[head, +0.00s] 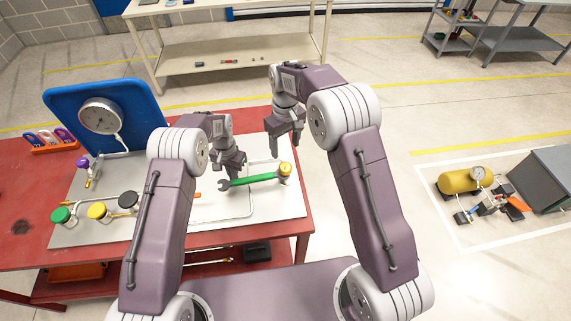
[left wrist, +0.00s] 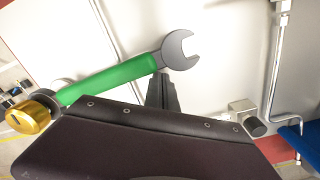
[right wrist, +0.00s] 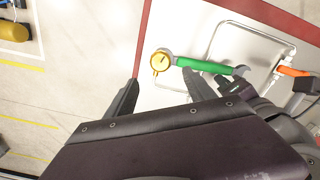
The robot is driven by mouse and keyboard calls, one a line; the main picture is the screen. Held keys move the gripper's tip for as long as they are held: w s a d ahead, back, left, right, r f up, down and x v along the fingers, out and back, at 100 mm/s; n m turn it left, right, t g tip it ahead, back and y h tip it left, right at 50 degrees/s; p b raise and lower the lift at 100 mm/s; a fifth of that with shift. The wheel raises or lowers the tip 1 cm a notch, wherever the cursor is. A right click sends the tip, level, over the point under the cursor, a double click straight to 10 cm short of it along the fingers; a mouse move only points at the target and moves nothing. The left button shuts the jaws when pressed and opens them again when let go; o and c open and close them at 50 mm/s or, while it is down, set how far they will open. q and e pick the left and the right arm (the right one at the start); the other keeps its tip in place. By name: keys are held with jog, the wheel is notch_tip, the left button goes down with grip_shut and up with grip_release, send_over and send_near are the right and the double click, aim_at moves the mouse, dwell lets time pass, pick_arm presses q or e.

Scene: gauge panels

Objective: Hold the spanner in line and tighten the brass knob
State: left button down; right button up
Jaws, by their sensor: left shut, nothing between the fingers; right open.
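The spanner (head: 255,180) has a green handle and a grey open jaw, and lies over the pale panel. Its far end meets the brass knob (head: 285,171) near the panel's right edge; I cannot tell how it sits there. Both show in the left wrist view, spanner (left wrist: 115,77) and knob (left wrist: 30,116), and in the right wrist view, spanner (right wrist: 203,65) and knob (right wrist: 160,61). My left gripper (head: 238,174) is shut and empty, its tips beside the handle near the open jaw. My right gripper (head: 286,148) is open above the knob, fingers apart and empty.
A round gauge (head: 101,115) stands on a blue board (head: 60,97) at the back left. Green (head: 61,215), yellow (head: 97,210), black (head: 128,199) and purple (head: 82,163) knobs sit at the panel's left. Padlocks (head: 55,138) stand on the red table (head: 20,225).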

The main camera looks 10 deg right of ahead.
aim_at(285, 166)
notch_tip(285, 166, down, 10)
jog(key=shift+r, duration=0.1)
jog(key=shift+s, duration=0.1)
jog(key=c, duration=1.4)
